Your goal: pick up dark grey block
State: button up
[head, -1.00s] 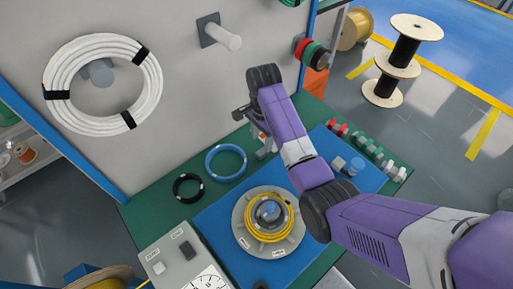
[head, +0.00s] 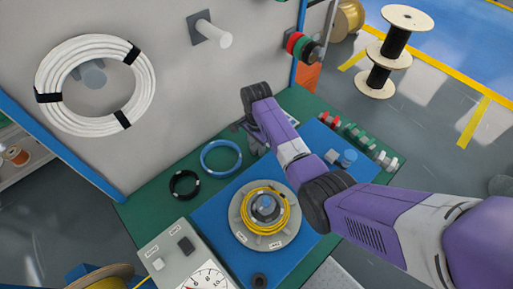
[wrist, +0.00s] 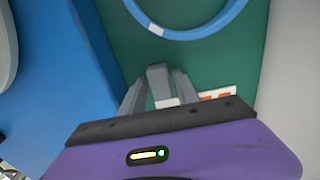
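A grey block (wrist: 158,82) with a small white patch at its near end shows between the fingers of my gripper (wrist: 160,92) in the wrist view. The fingers are apart, one on each side of it. The right finger looks very close to the block, but I cannot tell whether it touches. Below the block is the green table surface (wrist: 215,65). In the head view my gripper (head: 250,138) is low over the green table's back part, right of the blue ring, and my arm partly hides this area. The block is not clear there.
A blue cable ring (head: 221,157) and a black ring (head: 185,184) lie left of my gripper. A grey spool with yellow cable (head: 243,238) sits on the blue mat (head: 213,225). The grey upright panel (head: 165,150) stands behind. Several connectors (head: 378,150) line the right edge.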

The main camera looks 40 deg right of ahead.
grip_shut()
jog(key=shift+r, duration=0.1)
